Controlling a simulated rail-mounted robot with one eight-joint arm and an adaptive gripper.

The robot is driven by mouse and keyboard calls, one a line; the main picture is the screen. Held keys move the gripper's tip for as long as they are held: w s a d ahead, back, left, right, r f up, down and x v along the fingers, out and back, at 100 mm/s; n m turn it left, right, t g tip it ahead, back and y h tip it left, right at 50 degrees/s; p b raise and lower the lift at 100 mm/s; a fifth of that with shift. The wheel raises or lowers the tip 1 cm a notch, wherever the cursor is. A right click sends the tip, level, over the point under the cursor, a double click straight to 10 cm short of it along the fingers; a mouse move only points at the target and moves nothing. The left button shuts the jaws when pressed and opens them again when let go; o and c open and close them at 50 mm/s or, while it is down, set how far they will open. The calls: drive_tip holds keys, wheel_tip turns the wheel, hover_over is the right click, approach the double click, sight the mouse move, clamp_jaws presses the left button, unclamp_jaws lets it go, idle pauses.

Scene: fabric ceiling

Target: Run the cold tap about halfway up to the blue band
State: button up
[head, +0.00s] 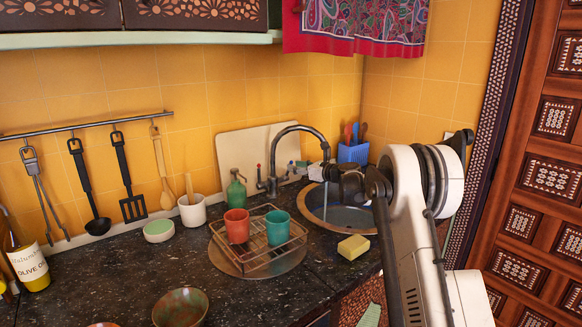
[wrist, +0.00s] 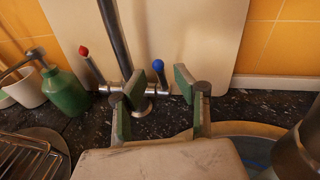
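The tap (head: 290,130) is a dark curved spout behind the round sink (head: 312,205). In the wrist view its crossbar carries a red-tipped lever (wrist: 90,62) on the left and a blue-tipped lever (wrist: 159,72) on the right, both standing up. My gripper (wrist: 154,97) is open, its green-padded fingers apart. The blue-tipped lever appears between the fingers, ahead of them; I cannot tell whether they touch it. In the head view my gripper (head: 326,166) is over the sink's back edge and hides part of it. The basin's inside looks blue; no water stream is visible.
A rack (head: 268,262) with red (head: 237,225) and teal (head: 277,227) cups stands left of the sink. A green soap bottle (head: 236,190) is left of the tap. A yellow sponge (head: 353,247) lies in front. A cutting board (head: 228,150) leans behind; a blue utensil holder (head: 353,152) stands right.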

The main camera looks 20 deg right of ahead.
drive_tip(key=v, duration=0.8)
drive_tip(key=shift+s+d, duration=0.15)
drive_tip(key=shift+s, duration=0.05)
drive_tip(key=shift+r, duration=0.1)
drive_tip(key=shift+s+d+r+p, duration=0.1)
drive_tip(key=shift+s+r+p, duration=0.1)
drive_tip(key=shift+p, duration=0.2)
drive_tip(key=c, duration=0.5)
drive_tip(key=s+p, duration=0.1)
drive_tip(key=s+d+g+h+p, duration=0.1)
drive_tip(key=p, duration=0.1)
drive_tip(key=shift+s+d+r+g+h+p, duration=0.1)
drive_tip(key=shift+s+d+g+h+p, duration=0.2)
drive_tip(key=shift+s, duration=0.1)
clamp_jaws()
drive_tip(key=r+x, duration=0.1)
drive_tip(key=x, duration=1.1)
drive_tip(key=shift+w+a+g+p, duration=0.25)
drive_tip(key=shift+w+g+p, duration=0.1)
drive_tip(key=shift+p, duration=0.1)
